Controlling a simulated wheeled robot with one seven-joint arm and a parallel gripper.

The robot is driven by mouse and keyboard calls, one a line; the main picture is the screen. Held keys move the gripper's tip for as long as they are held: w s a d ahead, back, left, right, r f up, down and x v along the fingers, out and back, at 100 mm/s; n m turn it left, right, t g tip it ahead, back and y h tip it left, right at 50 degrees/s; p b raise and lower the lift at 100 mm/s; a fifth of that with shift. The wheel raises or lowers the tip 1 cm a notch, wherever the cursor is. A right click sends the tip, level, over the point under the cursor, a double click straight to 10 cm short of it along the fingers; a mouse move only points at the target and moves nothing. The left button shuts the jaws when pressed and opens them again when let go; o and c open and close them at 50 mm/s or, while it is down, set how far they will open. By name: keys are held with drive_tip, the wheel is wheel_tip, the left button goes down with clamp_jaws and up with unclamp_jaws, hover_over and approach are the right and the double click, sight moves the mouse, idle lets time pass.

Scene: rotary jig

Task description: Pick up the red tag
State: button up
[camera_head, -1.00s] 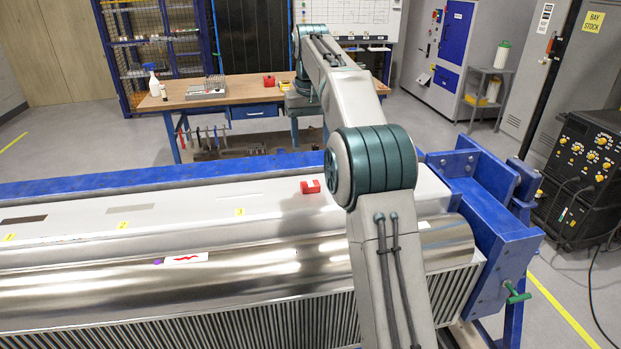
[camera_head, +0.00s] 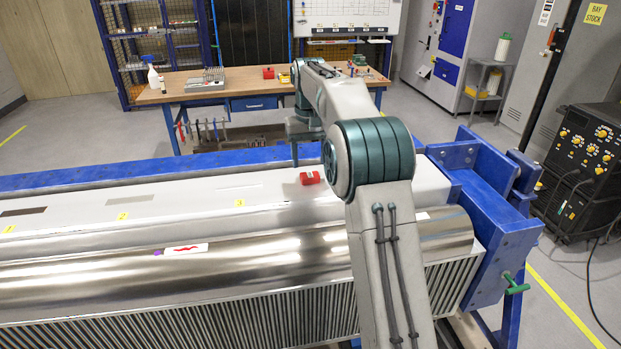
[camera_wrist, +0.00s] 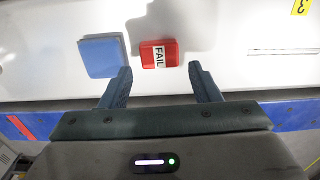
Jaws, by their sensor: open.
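The red tag (camera_head: 310,178) lies on the white top strip of the jig, just left of my arm's elbow in the head view. In the wrist view the red tag (camera_wrist: 150,54) shows a white label reading "FAIL". My gripper (camera_wrist: 160,70) is open and empty, with the red tag just ahead of the fingertips and lined up between them. In the head view one finger of my gripper (camera_head: 294,154) points down behind the tag; the other is hidden. I cannot tell the exact height of the fingertips above the strip.
A blue tag (camera_wrist: 101,56) lies left of the red one in the wrist view, close to the left finger. A polished roller (camera_head: 100,280) with a white red-marked label (camera_head: 187,249) runs along the front. A blue frame (camera_head: 490,220) rises at right. A workbench (camera_head: 185,97) stands behind.

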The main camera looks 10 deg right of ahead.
sight(309, 174)
drive_tip(key=shift+f+p, duration=0.45)
drive_tip(key=shift+f, duration=1.8)
drive_tip(key=shift+w, duration=0.1)
drive_tip(key=shift+c, duration=0.3)
drive_tip(key=c, duration=0.7)
drive_tip(key=shift+r, duration=0.15)
